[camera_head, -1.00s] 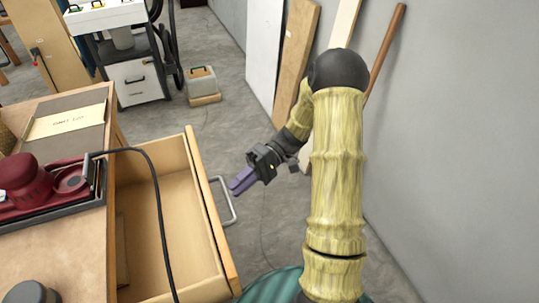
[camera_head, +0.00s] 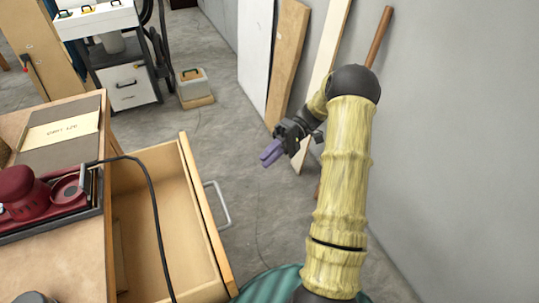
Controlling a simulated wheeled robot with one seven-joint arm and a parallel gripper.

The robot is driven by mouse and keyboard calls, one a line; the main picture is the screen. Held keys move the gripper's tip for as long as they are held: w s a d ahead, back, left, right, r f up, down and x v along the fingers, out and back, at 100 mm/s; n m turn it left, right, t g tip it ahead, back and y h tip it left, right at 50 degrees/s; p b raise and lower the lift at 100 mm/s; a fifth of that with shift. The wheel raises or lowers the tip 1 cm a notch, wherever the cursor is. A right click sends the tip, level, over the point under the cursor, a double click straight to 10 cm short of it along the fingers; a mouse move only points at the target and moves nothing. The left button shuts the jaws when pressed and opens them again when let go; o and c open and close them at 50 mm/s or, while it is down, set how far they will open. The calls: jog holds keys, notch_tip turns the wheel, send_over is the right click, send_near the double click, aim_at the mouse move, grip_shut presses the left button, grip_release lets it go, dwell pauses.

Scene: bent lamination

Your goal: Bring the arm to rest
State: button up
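My arm reaches up from the bottom right, in a yellow ribbed sleeve with a dark elbow joint. My gripper (camera_head: 271,153) has purple fingers and points down and left over the bare floor. It is apart from the open drawer (camera_head: 205,215) and its metal handle (camera_head: 219,205), which lie to its lower left. The fingers look close together, but at this size I cannot tell whether they are shut. I see nothing hanging from them.
A workbench (camera_head: 60,265) at left carries a red sander (camera_head: 30,195) in a tray, and its black cable (camera_head: 150,190) crosses the drawer. Boards (camera_head: 288,60) lean on the grey wall at right. A small grey case (camera_head: 193,85) stands behind. Floor between is free.

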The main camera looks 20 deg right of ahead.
dwell(0.3)
jog(key=s+a+r+m+t+h, duration=0.1)
jog(key=s+a+m+t+h, duration=0.2)
jog(key=s+a+t+h, duration=0.85)
notch_tip(320, 180, up, 26)
jog(key=d+g+h+p, duration=0.2)
jog(key=g+h+p, duration=0.1)
jog(key=p, duration=2.3)
jog(key=shift+r, duration=0.15)
jog(key=shift+h, duration=0.25)
jog(key=shift+d, duration=0.1)
